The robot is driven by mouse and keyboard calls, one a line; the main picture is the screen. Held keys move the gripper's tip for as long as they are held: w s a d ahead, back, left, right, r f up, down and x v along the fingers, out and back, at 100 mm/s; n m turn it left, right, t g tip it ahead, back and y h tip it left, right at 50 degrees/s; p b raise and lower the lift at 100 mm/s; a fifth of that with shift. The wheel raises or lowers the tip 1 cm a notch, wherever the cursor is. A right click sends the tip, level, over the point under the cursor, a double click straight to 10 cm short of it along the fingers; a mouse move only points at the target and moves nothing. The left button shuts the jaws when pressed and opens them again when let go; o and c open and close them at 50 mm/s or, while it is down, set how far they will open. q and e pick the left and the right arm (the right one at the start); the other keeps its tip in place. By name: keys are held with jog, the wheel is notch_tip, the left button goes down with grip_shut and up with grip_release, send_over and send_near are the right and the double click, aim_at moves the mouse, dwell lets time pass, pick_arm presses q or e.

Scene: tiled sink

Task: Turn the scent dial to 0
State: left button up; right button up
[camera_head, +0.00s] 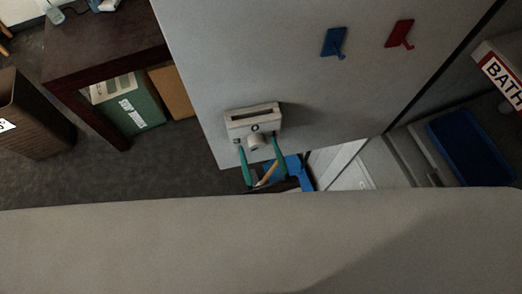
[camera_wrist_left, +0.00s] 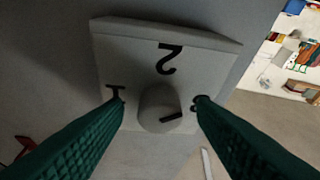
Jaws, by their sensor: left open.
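The scent dial (camera_head: 255,143) is a pale round knob on the front of a white box (camera_head: 238,122) fixed to a grey panel. In the left wrist view the dial (camera_wrist_left: 158,108) bears a short dark line at its lower right. A large 2 stands above it, a mark like a 1 to its left, and a dark mark to its right partly hidden by a finger. My left gripper (camera_head: 260,145) is open, its green fingers on either side of the dial. I see no clear contact. My right gripper is not in view.
A blue hook (camera_head: 333,42) and a red hook (camera_head: 399,33) are on the same panel. A blue bin (camera_head: 470,145) and a BATH sign (camera_head: 503,78) are at the right. A dark table (camera_head: 105,45) stands at the left. A large pale surface fills the bottom.

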pick_arm(q)
jog(key=shift+c, duration=0.2)
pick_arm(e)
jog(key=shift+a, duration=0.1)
pick_arm(q)
jog(key=c, duration=0.9)
jog(key=shift+c, duration=0.2)
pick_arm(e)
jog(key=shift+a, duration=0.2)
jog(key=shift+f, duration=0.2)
pick_arm(q)
jog(key=n+y+b, duration=0.1)
jog(key=n, duration=0.1)
jog(key=n+g+y+b, duration=0.1)
jog(key=n+b, duration=0.1)
jog(key=shift+d+f+n, duration=0.1)
jog(key=shift+d+n, duration=0.1)
jog(key=shift+n, duration=0.2)
jog(key=n+g+y+b, duration=0.1)
jog(key=n, duration=0.1)
jog(key=shift+d+n, duration=0.1)
jog(key=shift+n, duration=0.2)
jog(key=shift+r+n+g+y+b, duration=0.25)
jog(key=shift+n+g+y+b, duration=0.25)
jog(key=shift+n, duration=0.6)
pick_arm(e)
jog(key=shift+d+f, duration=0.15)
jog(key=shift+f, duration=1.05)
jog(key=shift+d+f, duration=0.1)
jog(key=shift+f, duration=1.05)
